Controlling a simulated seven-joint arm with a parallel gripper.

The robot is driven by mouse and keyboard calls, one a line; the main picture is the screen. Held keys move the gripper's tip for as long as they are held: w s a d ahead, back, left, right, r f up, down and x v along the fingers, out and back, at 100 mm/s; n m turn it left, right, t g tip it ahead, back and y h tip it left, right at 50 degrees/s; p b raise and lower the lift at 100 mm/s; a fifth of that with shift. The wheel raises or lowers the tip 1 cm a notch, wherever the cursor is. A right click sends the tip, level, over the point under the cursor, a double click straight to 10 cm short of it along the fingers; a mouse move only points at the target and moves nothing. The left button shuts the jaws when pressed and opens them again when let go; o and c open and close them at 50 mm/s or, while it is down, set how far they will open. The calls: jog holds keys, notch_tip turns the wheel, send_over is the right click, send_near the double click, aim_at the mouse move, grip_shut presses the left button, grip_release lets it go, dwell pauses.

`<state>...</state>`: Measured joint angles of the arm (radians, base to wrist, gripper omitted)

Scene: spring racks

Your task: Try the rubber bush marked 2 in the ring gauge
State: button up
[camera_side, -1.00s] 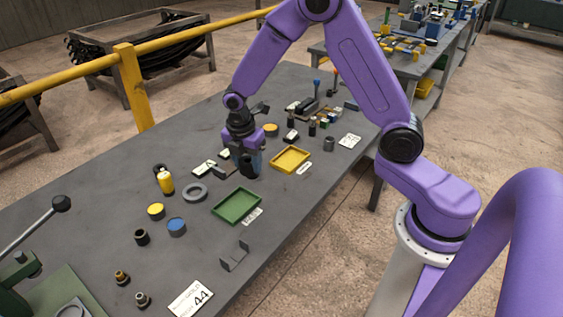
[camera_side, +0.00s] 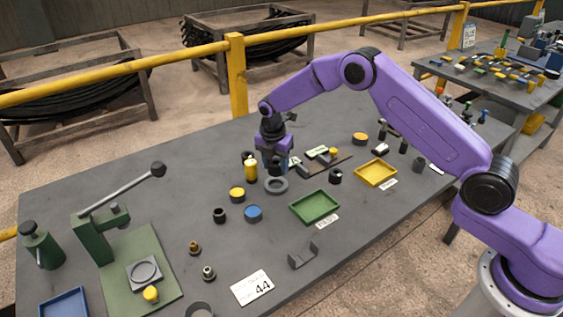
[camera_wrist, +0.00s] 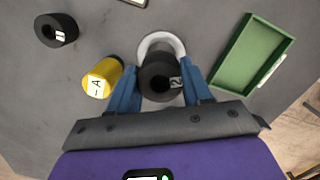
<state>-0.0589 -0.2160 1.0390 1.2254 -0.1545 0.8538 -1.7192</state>
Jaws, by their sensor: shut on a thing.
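The black rubber bush marked 2 (camera_wrist: 158,80) sits between the blue fingers of my gripper (camera_wrist: 160,92), which is shut on it. The grey ring gauge (camera_side: 276,187) lies on the bench. In the wrist view its pale rim (camera_wrist: 161,39) shows beyond the bush, which overlaps the ring and hides much of it. In the side view my gripper (camera_side: 276,170) is directly over the ring or slightly behind it. I cannot tell whether the bush touches the ring.
A yellow bottle (camera_side: 250,171) marked A stands close to my left finger. Another black bush (camera_wrist: 56,30) is beyond it. A green tray (camera_side: 315,208) lies right of the ring. A yellow tray (camera_side: 376,173), a blue cap (camera_side: 253,213) and a lever press (camera_side: 92,235) are farther off.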

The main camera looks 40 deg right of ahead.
aim_at(273, 167)
jog(key=shift+f, duration=2.1)
jog(key=shift+f, duration=0.25)
dwell(0.4)
jog(key=o, duration=1.1)
jog(key=shift+o, duration=0.2)
notch_tip(273, 167, up, 17)
jog(key=s+a, duration=0.1)
jog(key=shift+a+r, duration=0.2)
jog(key=shift+a, duration=0.2)
